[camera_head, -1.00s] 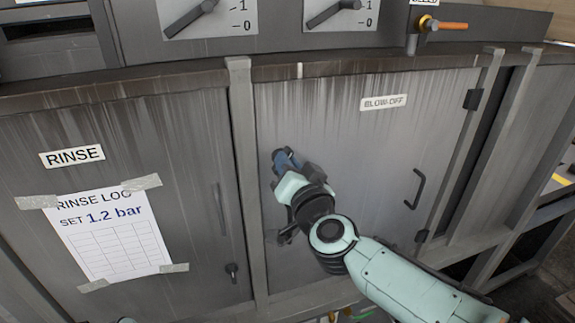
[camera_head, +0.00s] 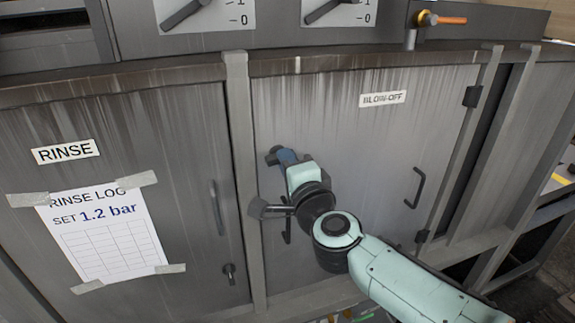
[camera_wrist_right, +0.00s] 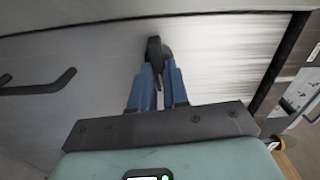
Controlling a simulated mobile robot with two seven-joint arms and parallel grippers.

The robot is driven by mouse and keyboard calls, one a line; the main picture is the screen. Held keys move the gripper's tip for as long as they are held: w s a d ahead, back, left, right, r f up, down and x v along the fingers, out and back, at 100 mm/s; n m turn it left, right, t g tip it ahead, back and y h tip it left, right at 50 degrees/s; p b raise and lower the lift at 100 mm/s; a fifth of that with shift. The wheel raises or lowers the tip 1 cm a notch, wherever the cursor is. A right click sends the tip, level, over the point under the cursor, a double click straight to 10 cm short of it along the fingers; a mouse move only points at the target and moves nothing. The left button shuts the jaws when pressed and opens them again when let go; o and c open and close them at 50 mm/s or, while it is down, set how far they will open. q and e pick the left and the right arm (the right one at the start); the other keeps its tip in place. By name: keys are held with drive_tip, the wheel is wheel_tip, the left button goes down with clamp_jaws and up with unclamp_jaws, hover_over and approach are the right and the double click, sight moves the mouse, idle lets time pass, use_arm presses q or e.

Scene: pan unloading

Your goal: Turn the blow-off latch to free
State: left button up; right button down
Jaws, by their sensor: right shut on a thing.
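The blow-off latch is a small dark lever on the left side of the grey door (camera_head: 345,130) labelled BLOW-OFF. My right gripper (camera_head: 283,156) reaches it from the lower right. Its blue fingers are shut on the latch (camera_wrist_right: 154,52), which shows between and beyond the fingertips (camera_wrist_right: 160,72) in the right wrist view. In the head view only a dark piece of it shows left of the fingertips; the rest is hidden by the gripper. My left gripper is not in view.
A dark bar handle (camera_wrist_right: 40,84) stands out from the door close to the gripper. Another dark pull (camera_head: 417,188) is further right. A grey post (camera_head: 242,170) separates this door from the RINSE door (camera_head: 130,110). A gauge panel (camera_head: 275,40) is above.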

drive_tip(key=shift+m, duration=0.5)
idle(0.3)
drive_tip(key=c, duration=1.1)
unclamp_jaws()
drive_tip(key=shift+s, duration=0.1)
drive_tip(key=b+v, duration=0.1)
drive_tip(key=v, duration=1.2)
drive_tip(key=shift+s+d, duration=0.1)
